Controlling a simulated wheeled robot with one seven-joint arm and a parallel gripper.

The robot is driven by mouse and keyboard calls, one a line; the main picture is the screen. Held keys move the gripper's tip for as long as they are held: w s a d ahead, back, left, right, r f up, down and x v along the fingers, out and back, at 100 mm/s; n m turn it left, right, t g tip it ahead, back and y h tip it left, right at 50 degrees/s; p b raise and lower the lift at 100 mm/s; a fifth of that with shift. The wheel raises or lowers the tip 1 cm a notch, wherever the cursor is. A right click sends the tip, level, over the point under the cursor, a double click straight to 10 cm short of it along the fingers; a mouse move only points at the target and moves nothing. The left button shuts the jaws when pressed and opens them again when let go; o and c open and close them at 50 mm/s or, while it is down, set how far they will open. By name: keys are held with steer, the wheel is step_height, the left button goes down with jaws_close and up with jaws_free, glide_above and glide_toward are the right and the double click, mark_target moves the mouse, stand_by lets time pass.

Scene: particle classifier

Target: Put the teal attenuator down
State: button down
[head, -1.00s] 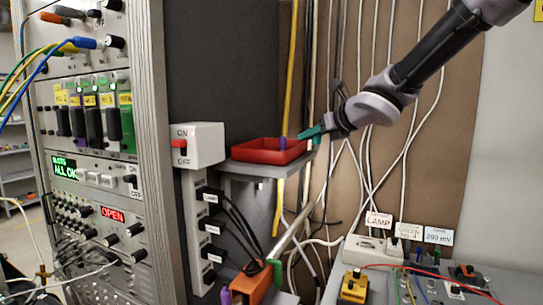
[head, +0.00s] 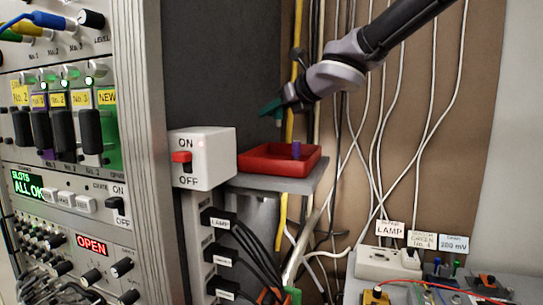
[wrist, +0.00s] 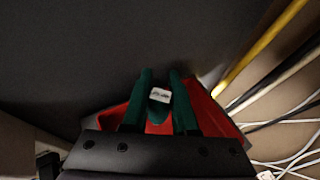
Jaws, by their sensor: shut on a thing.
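My gripper (head: 270,109) has green fingers and is above the red tray, apart from it. In the wrist view its fingers (wrist: 164,98) are closed on the teal attenuator (wrist: 160,96), a small dark green piece with a white label. The lower end of the attenuator (head: 278,121) shows just under the fingers in the head view. The red tray (head: 262,166) is on a grey shelf, and its rim shows behind the fingers in the wrist view (wrist: 207,110). A purple piece (head: 296,150) stands in the tray's right part.
A white ON/OFF switch box (head: 212,152) with a red lever is just left of the tray. The instrument rack (head: 140,120) is further left. A dark panel (head: 215,70) is behind the tray. A yellow cable (head: 290,90) and white cables hang behind it to the right.

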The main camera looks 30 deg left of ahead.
step_height(320, 180, down, 9)
steer(key=shift+f, duration=0.15)
stand_by(0.4)
steer(key=shift+f, duration=0.35)
steer(key=c, duration=1)
jaws_free()
steer(key=shift+r, duration=0.1)
steer(key=shift+s+d+r, duration=0.1)
steer(key=shift+d+r, duration=0.1)
steer(key=shift+r, duration=0.25)
steer(key=v, duration=1.1)
steer(key=shift+s+d, duration=0.1)
steer(key=shift+d, duration=0.15)
